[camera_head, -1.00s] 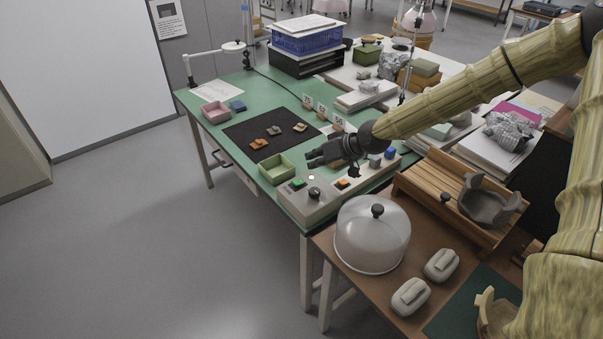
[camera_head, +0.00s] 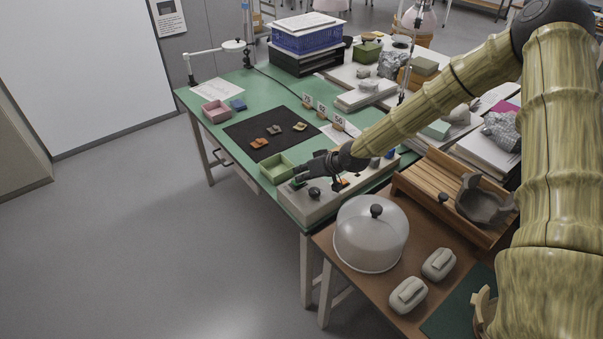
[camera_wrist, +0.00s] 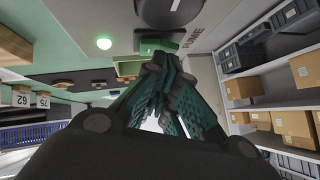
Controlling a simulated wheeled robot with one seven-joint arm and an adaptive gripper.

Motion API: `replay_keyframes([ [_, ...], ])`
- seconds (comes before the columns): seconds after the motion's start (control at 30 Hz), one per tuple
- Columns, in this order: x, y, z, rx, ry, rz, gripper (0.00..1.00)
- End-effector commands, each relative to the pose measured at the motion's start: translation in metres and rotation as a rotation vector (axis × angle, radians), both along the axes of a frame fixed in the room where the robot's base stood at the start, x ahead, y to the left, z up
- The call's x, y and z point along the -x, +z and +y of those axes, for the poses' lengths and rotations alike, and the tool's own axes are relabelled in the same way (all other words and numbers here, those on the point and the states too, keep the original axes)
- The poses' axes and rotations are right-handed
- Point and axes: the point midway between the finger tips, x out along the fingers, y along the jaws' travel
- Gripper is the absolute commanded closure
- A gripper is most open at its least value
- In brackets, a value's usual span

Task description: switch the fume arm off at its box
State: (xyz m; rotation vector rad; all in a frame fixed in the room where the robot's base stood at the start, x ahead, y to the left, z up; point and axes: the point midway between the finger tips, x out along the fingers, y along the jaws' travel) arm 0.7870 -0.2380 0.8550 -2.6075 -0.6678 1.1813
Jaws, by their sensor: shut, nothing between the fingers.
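The grey control box (camera_head: 306,208) sits at the near edge of the green bench. A black knob (camera_head: 314,193) stands on its top. My gripper (camera_head: 300,176) is shut and empty, pointing left and down over the box. In the head view it hides the green switch. In the wrist view the fingers (camera_wrist: 165,66) are together, just short of a dark green switch (camera_wrist: 158,45) beside the "FUME" label (camera_wrist: 191,39). A round green lamp (camera_wrist: 104,42) glows on the box. I cannot tell whether the fingertips touch the switch.
A green tray (camera_head: 276,169) is just left of the box, and a dark mat (camera_head: 255,133) with sherds lies behind it. A clear dome (camera_head: 370,235) stands on the brown table in front. Number cards (camera_head: 322,108) stand behind my gripper.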

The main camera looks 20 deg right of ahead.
Motion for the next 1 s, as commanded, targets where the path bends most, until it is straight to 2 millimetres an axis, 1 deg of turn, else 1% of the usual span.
replay_keyframes([
  [0.3,0.0001,-0.0003,0.0001,0.001,0.001,0.0,1.0],
  [0.6,0.002,-0.0042,0.0065,0.039,0.005,-0.011,1.0],
  [1.0,0.001,-0.0051,0.0024,0.038,0.001,-0.011,1.0],
])
